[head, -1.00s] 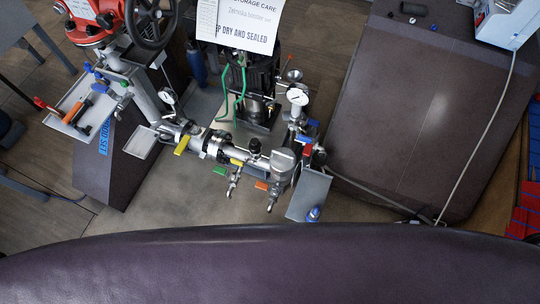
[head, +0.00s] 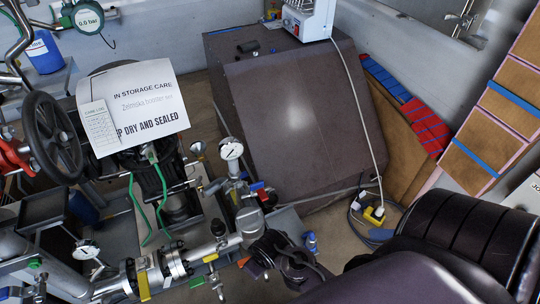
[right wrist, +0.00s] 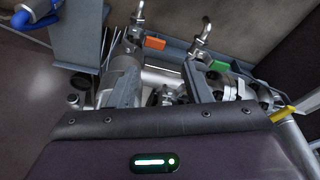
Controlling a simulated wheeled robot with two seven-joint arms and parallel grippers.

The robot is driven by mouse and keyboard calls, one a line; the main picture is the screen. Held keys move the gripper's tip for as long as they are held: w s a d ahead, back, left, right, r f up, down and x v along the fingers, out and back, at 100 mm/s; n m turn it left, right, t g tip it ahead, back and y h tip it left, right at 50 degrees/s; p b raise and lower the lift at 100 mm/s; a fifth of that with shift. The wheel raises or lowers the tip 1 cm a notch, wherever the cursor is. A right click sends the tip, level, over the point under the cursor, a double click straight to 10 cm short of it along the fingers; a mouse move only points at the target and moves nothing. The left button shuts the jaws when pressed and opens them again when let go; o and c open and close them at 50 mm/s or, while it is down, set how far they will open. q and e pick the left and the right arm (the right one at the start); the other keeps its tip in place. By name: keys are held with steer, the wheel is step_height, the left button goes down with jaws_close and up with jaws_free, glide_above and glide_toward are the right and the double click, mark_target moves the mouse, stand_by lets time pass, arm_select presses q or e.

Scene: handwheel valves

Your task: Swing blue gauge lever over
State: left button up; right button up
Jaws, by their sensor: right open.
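A small blue lever (head: 257,186) sits just right of and below the white round gauge (head: 231,150) on the pipework in the head view. Red-coloured parts are close beside it. My right gripper (head: 286,258) is dark and open, in front of and below the gauge, over the front end of the pipe. It appears empty and apart from the blue lever. My left gripper is not in view.
A blue object (head: 311,240) stands on the tray beside my right gripper. A black handwheel (head: 52,138) is at left. A large dark slanted block (head: 300,130) stands behind.

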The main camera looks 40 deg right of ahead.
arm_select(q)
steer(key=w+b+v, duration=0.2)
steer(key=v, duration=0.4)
arm_select(e)
steer(key=w+d+r+m+t+b, duration=0.1)
steer(key=w+d+r+m+t, duration=0.25)
steer(key=w+r, duration=0.4)
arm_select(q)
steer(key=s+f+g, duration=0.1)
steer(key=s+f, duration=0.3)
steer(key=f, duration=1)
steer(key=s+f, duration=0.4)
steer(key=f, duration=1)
arm_select(e)
steer(key=m+t+h, duration=0.4)
steer(key=m+t, duration=0.7)
steer(key=m, duration=0.8)
glide_toward(258, 187)
steer(key=b+x, duration=0.5)
steer(key=x, duration=0.3)
steer(key=shift+w, duration=0.4)
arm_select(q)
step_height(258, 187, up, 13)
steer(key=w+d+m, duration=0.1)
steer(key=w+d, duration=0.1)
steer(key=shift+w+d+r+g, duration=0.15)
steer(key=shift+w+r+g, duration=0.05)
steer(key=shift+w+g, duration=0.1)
arm_select(e)
steer(key=shift+r, duration=0.1)
